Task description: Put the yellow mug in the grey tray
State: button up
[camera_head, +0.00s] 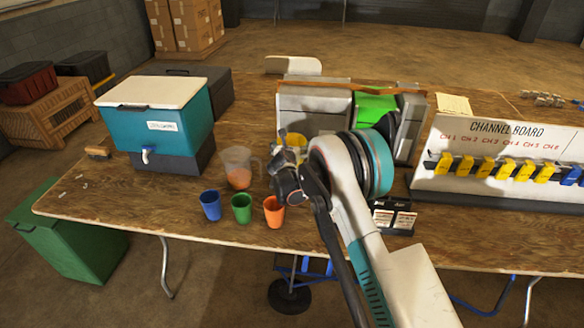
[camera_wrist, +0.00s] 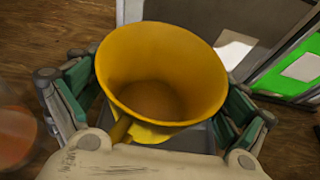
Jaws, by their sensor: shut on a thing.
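The yellow mug (camera_wrist: 165,100) fills the middle of the wrist view, its open mouth facing the camera and its inside looking empty. My gripper (camera_wrist: 157,92) has its green-and-grey fingers on both sides of it, shut on it. In the head view the mug (camera_head: 296,140) shows partly behind my gripper (camera_head: 288,160), above the table near the grey boxes. A grey flat surface (camera_wrist: 200,138), likely the grey tray, shows below and behind the mug in the wrist view. I cannot tell whether the mug touches it. In the head view my arm hides most of that spot.
A clear pitcher (camera_head: 237,167) stands just left of my gripper. Blue (camera_head: 210,206), green (camera_head: 242,208) and orange (camera_head: 274,211) cups line the front edge. A teal cooler (camera_head: 160,120) stands left, the channel board (camera_head: 500,160) right. Grey boxes (camera_head: 313,108) stand behind.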

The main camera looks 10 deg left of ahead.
jog(key=shift+f+b, duration=0.8)
jog(key=shift+f, duration=3.3)
jog(key=shift+f, duration=0.2)
jog(key=o, duration=1)
jog(key=shift+r, duration=0.15)
jog(key=shift+s+r, duration=0.1)
jog(key=shift+r, duration=0.05)
jog(key=p+v, duration=0.2)
jog(key=v, duration=0.9)
jog(key=shift+s, duration=0.4)
jog(key=shift+r, duration=0.15)
